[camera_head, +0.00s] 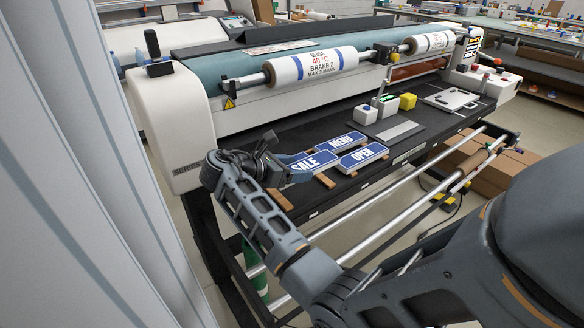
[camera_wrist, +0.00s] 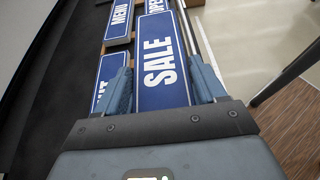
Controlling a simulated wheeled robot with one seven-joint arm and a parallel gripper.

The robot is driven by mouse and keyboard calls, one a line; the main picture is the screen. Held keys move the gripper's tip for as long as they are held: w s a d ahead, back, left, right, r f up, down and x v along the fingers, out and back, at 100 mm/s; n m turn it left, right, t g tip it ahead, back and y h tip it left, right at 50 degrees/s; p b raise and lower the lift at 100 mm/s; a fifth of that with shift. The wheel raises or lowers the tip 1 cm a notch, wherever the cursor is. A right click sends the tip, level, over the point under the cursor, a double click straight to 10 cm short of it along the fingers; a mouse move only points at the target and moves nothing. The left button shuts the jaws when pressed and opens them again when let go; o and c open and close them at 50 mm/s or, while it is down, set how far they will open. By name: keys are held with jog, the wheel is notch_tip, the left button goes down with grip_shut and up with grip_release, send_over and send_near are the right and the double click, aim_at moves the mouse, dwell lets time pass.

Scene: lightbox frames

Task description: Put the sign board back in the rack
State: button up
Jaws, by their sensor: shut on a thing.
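A blue sign board with a white border reading SALE (camera_head: 312,163) is at the front of the black machine table. It also shows in the wrist view (camera_wrist: 158,62), lengthwise between the fingers. My gripper (camera_wrist: 163,75) is shut on its two long edges; in the head view my gripper (camera_head: 283,166) covers its left end. Blue boards reading MENU (camera_head: 342,141) and OPEN (camera_head: 362,156) lie beside it on wooden slats (camera_head: 325,181). A partly hidden fourth board (camera_wrist: 108,78) shows left of the gripper in the wrist view. I cannot tell whether SALE touches the slats. No upright rack is clearly visible.
The large machine with printed rolls (camera_head: 318,63) stands behind the boards. Metal rails (camera_head: 400,218) run below the front edge. A pale curtain (camera_head: 75,170) fills the left.

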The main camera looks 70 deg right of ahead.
aim_at(293, 196)
jog(key=shift+f+b, duration=1.75)
jog(key=shift+b, duration=0.15)
jog(key=shift+f, duration=1.2)
jog(key=o, duration=1.3)
jog(key=shift+c, duration=0.2)
jog(key=shift+a, duration=0.1)
jog(key=v, duration=0.7)
jog(key=shift+w+a+r+b, duration=0.2)
jog(key=shift+a+b, duration=0.1)
jog(key=shift+b, duration=0.1)
jog(key=shift+s, duration=0.15)
